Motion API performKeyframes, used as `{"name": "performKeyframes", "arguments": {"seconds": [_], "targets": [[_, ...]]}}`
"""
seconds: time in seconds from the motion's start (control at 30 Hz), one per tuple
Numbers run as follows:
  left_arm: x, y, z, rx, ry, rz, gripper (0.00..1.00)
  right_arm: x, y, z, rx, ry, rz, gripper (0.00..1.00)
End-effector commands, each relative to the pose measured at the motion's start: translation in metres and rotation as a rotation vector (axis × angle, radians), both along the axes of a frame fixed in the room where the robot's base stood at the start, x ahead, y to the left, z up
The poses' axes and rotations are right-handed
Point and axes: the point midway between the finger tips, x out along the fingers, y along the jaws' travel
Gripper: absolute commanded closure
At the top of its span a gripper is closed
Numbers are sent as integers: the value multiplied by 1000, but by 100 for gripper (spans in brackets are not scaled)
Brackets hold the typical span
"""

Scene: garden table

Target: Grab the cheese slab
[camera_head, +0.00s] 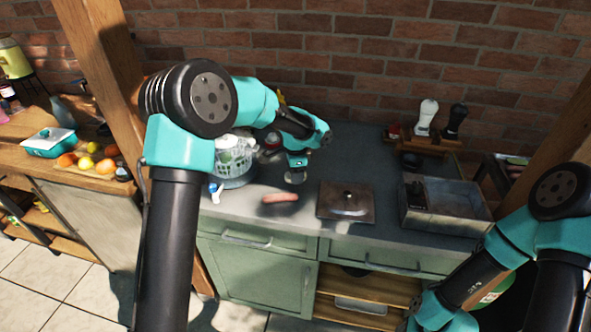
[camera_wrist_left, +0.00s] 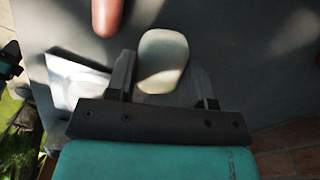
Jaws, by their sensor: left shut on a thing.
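A pale, rounded cheese slab (camera_wrist_left: 162,60) sits between the two fingers of my left gripper (camera_wrist_left: 163,88) in the left wrist view. The fingers are shut on it, one on each side, and hide part of its lower end. In the head view, my left gripper (camera_head: 296,178) is low over the grey counter, just behind a sausage; the slab is too small to make out clearly there. I cannot tell whether the slab touches the counter. My right arm enters at the lower right of the head view, and its gripper is not visible.
The sausage (camera_head: 280,198) lies close in front of the left gripper and also shows in the wrist view (camera_wrist_left: 107,16). A square metal lid (camera_head: 334,205) lies to the right. A metal box (camera_head: 455,213) stands further right.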

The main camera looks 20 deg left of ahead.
Motion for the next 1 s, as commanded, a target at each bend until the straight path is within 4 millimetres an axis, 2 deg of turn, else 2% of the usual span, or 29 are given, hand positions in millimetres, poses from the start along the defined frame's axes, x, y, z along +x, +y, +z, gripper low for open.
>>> {"name": "performKeyframes", "arguments": {"seconds": [0.3,0.5,0.7,1.0], "targets": [[-69,-20,8,0,0,-4,75,0,0,0,0,0,0,57],[-104,-30,11,0,-1,-3,75,0,0,0,0,0,0,57],[-121,-35,11,0,0,-1,75,0,0,0,0,0,0,57],[-122,-35,12,0,0,0,75,0,0,0,0,0,0,57]]}}
